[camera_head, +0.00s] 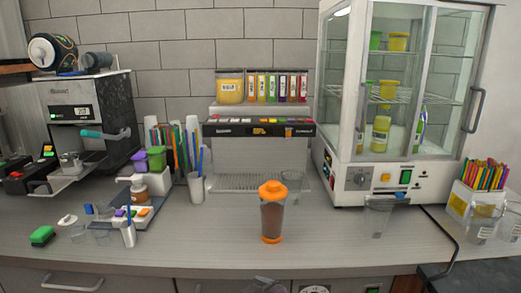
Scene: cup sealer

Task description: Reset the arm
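Neither of my grippers shows in the head view, and no arm of mine can be made out. A brown cup or shaker with an orange lid and orange base (271,214) stands upright on the grey counter (200,240), near the middle. Nothing is holding it. A dispenser machine (262,158) with a row of coloured buttons stands behind it against the tiled wall.
A coffee machine (88,115) stands at the left and a glass-door cabinet (345,100) at the right. A clear cup (377,217) stands before the cabinet. A green sponge (42,236) lies front left. The counter between sponge and shaker is partly clear.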

